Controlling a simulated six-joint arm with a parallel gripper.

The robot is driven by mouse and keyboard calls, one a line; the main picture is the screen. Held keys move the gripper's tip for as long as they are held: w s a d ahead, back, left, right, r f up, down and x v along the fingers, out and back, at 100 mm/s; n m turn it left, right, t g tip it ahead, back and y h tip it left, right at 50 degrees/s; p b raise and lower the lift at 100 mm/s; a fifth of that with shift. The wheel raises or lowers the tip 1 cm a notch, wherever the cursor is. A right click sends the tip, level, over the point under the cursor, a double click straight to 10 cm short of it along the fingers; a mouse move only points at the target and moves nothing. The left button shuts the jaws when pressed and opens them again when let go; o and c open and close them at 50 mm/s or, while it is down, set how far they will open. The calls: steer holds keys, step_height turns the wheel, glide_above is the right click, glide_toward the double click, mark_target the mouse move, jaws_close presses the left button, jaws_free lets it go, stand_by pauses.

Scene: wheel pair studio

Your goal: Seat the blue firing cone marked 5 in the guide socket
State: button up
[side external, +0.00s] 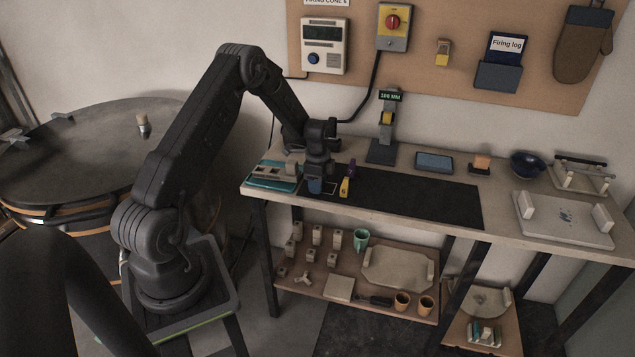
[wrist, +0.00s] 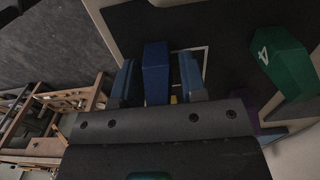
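The blue firing cone (side external: 315,187) stands on the dark mat at the left of the bench, directly below my gripper (side external: 316,180). In the wrist view the blue cone (wrist: 156,72) is between the two fingers of my gripper (wrist: 158,80), with a narrow gap showing on each side. The fingers look open around it. Its number is not visible.
A yellow cone marked 6 (side external: 345,187) and a purple cone (side external: 351,168) stand close to the right of my gripper. A green cone marked 4 (wrist: 285,58) shows in the wrist view. A gauge stand (side external: 385,148) is behind. The dark mat's right part (side external: 430,197) is clear.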

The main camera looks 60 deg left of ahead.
steer(key=shift+o, duration=0.7)
steer(key=shift+r, duration=0.1)
